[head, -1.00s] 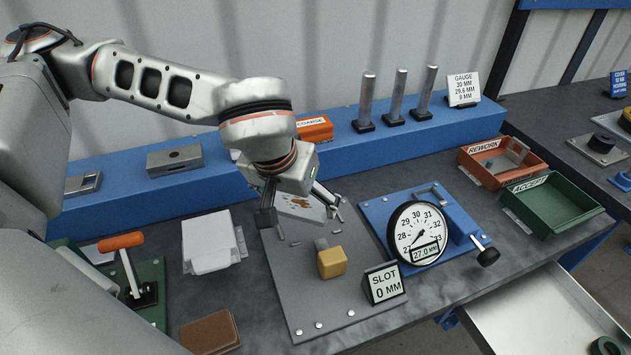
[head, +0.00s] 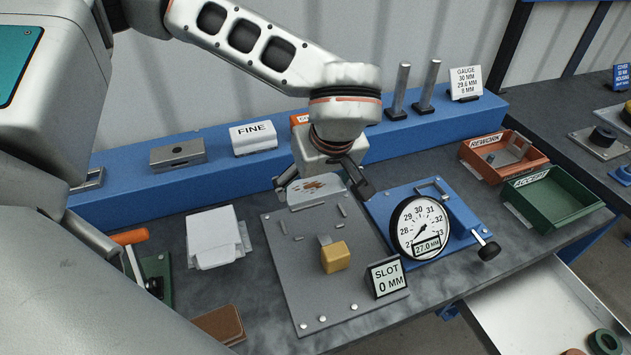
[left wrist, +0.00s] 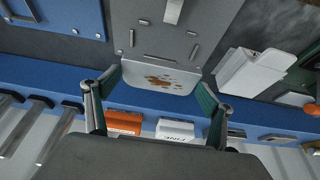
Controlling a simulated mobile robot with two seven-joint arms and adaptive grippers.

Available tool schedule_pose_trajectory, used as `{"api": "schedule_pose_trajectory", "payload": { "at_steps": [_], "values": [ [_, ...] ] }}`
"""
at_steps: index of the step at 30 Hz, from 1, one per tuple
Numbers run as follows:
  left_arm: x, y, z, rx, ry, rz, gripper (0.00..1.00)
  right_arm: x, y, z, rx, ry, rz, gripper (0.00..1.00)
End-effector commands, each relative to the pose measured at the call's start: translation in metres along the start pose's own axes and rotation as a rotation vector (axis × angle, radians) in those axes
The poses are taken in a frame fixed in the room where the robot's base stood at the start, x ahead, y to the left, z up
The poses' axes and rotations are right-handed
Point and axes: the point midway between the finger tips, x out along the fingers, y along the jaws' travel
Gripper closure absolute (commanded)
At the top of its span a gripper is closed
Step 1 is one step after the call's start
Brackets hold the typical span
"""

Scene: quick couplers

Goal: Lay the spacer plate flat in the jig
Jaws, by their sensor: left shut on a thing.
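The spacer plate (head: 316,190) is a pale thin plate with rust-brown stains, at the far end of the grey jig (head: 300,268). My left gripper (head: 323,183) is shut on it, one finger at each side. In the left wrist view the plate (left wrist: 160,77) spans between the two fingers, close to the jig's (left wrist: 175,30) short pins. I cannot tell whether it touches the jig. A yellow block (head: 335,257) stands on the jig beside a small grey piece. My right gripper is not in view.
A blue gauge base with a dial (head: 419,228) and a SLOT 0 MM sign (head: 387,277) stand right of the jig. A white block (head: 215,238) lies to its left. The blue shelf (head: 220,172) with FINE block (head: 253,137) runs behind.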

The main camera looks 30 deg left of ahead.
Motion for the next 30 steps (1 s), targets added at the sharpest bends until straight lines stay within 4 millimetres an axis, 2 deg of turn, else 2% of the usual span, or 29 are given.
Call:
{"api": "schedule_pose_trajectory", "payload": {
  "at_steps": [8,22,30],
  "values": [
    [0.009,0.001,0.004,0.001,0.003,0.001,0.62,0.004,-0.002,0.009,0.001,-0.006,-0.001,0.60],
    [0.051,0.001,0.022,0.003,0.001,-0.001,0.62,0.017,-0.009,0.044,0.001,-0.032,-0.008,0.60],
    [0.068,0.001,0.029,0.002,0.003,0.001,0.62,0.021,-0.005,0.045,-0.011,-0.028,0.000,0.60]
  ]
}}
